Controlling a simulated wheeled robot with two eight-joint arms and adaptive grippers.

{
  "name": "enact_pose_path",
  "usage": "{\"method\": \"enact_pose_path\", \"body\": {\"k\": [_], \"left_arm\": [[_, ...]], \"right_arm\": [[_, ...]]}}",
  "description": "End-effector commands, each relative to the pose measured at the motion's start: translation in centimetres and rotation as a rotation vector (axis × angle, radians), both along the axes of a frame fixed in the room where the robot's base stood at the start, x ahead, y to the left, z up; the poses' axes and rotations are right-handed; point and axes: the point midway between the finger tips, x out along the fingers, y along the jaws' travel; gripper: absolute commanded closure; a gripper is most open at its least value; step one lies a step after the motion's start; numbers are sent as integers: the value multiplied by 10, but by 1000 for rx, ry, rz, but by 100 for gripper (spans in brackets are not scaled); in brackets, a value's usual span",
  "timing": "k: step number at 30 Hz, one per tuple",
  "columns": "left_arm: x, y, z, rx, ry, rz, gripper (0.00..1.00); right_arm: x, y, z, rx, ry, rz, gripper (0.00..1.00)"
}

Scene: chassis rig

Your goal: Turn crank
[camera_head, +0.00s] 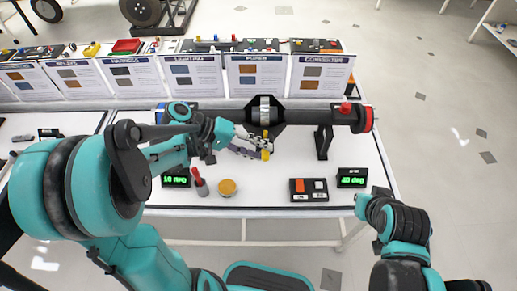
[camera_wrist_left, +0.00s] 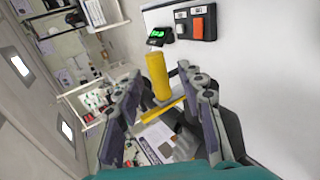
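The crank assembly is a dark horizontal shaft (camera_head: 300,112) with a silver band in its middle, mounted above the white table. A yellow crank handle (camera_head: 266,153) hangs below that middle. In the left wrist view the yellow handle (camera_wrist_left: 156,75) stands between the two fingers, with a thin yellow bar below it. My left gripper (camera_head: 246,147) reaches in from the left at the handle. In the wrist view its fingers (camera_wrist_left: 160,88) are spread, with gaps to the handle on both sides. My right arm (camera_head: 400,225) is at the lower right; its fingers are not clear.
On the table are a green-lit display (camera_head: 175,179), a red-handled tool (camera_head: 199,182), an orange disc (camera_head: 227,187), a switch box (camera_head: 308,190) and another display (camera_head: 352,178). Labelled panels (camera_head: 193,77) stand behind. A red end cap (camera_head: 368,118) closes the shaft's right end.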

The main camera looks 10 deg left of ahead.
Motion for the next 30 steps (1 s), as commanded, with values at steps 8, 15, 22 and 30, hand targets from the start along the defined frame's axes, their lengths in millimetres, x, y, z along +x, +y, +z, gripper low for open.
{"method": "enact_pose_path", "body": {"k": [8, 15, 22, 30], "left_arm": [[-8, 38, 24, 1, 2, 7, 61], [-18, 78, 51, 1, 1, 4, 61], [-23, 96, 63, 1, 1, 1, 61], [-23, 97, 64, 1, 0, 0, 61]], "right_arm": [[0, 0, 0, 0, 0, 0, 100], [0, 0, 0, 0, 0, 0, 100], [0, 0, 0, 0, 0, 0, 100], [0, 0, 0, 0, 0, 0, 100]]}}
